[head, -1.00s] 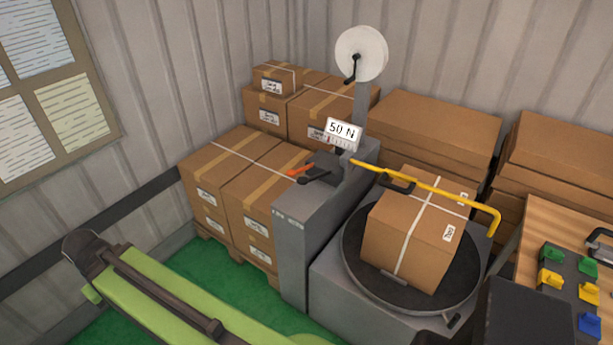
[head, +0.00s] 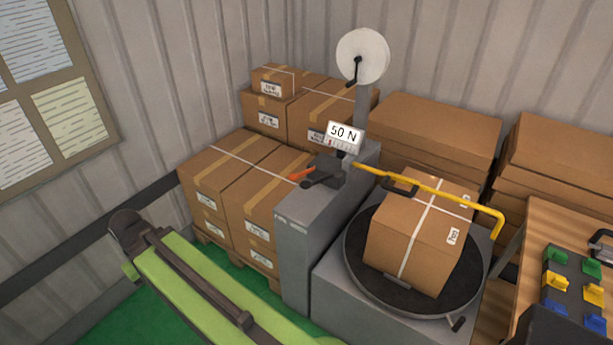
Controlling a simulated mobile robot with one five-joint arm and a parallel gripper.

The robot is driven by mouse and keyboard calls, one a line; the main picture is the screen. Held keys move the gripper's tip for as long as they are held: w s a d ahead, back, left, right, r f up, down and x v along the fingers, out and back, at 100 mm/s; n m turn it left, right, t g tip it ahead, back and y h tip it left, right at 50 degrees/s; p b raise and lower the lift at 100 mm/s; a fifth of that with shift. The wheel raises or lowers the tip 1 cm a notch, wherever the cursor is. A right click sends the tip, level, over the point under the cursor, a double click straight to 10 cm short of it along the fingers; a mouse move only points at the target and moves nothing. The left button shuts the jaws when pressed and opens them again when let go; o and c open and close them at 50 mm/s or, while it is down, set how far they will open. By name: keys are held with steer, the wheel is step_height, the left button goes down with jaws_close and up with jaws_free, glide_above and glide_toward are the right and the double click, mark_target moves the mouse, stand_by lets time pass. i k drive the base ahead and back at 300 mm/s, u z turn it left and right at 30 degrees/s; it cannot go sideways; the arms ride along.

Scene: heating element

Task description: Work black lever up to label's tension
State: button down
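The tensioner (head: 330,168) sits on top of a grey machine post (head: 305,245) near the middle of the head view. Its black lever (head: 313,182) lies low and points left, beside an orange-red lever (head: 301,174). A white label (head: 344,131) above reads "50 N". Under it is a small scale with a red mark near its left end; the exact reading is too small to tell. My green arm link (head: 195,275) is at the lower left, apart from the levers. My gripper is not visible, so I cannot see its fingers.
A strapped carton (head: 420,240) sits on a black turntable (head: 365,275) right of the post, under a yellow bar (head: 450,188). Stacked cartons (head: 215,180) stand left and behind. A wooden bench (head: 530,240) with coloured clips is at the right. Green floor shows lower left.

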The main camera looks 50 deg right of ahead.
mark_target(304, 185)
steer(key=i, duration=1)
